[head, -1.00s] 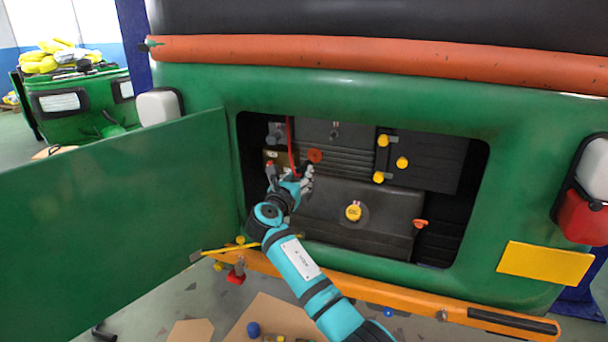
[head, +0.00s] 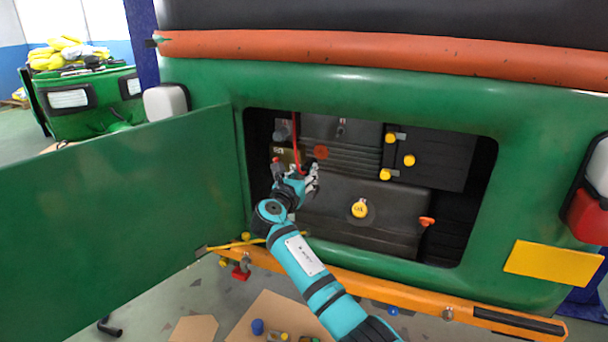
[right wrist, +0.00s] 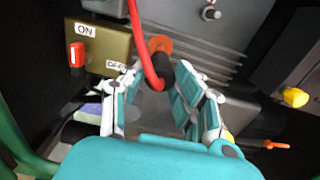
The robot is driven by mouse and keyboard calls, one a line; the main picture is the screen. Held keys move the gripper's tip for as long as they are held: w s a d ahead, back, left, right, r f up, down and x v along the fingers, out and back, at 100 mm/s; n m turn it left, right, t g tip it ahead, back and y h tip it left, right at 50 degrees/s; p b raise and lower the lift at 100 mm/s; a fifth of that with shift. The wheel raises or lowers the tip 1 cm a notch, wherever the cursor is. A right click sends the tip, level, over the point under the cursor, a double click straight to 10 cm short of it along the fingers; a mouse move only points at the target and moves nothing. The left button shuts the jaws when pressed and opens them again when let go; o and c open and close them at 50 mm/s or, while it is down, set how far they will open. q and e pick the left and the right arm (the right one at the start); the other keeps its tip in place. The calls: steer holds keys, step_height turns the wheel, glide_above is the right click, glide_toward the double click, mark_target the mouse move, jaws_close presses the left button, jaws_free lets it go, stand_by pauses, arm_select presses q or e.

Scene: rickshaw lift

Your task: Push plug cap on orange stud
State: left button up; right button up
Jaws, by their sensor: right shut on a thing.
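The orange stud (head: 320,152) is on the dark ribbed engine block in the open bay. It also shows in the right wrist view (right wrist: 160,44) as an orange disc. The black plug cap (right wrist: 166,74) is on the end of a red cable (right wrist: 143,45). My right gripper (head: 308,176) is just below and left of the stud in the head view. In the right wrist view my right gripper (right wrist: 155,85) has its fingers on both sides of the cap, shut on it. The cap overlaps the stud's lower edge there; I cannot tell whether they touch. My left gripper is not in view.
An ON/OFF switch plate (right wrist: 100,48) with a red switch is left of the stud. Yellow knobs (head: 409,160), a yellow cap (head: 359,208) and an orange handle (head: 427,222) are to the right. The green door (head: 120,200) stands open at left.

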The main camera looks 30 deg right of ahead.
mark_target(305, 172)
steer(key=shift+b+x, duration=0.3)
steer(key=shift+x, duration=1.35)
steer(key=shift+b+x, duration=0.4)
steer(key=shift+x, duration=0.7)
steer(key=shift+w+d+p, duration=0.15)
steer(key=shift+d+p, duration=0.05)
steer(key=shift+p, duration=0.25)
stand_by(1.2)
steer(key=shift+w+d, duration=0.2)
steer(key=shift+d, duration=0.05)
stand_by(0.9)
steer(key=o, duration=1.1)
steer(key=shift+c, duration=0.4)
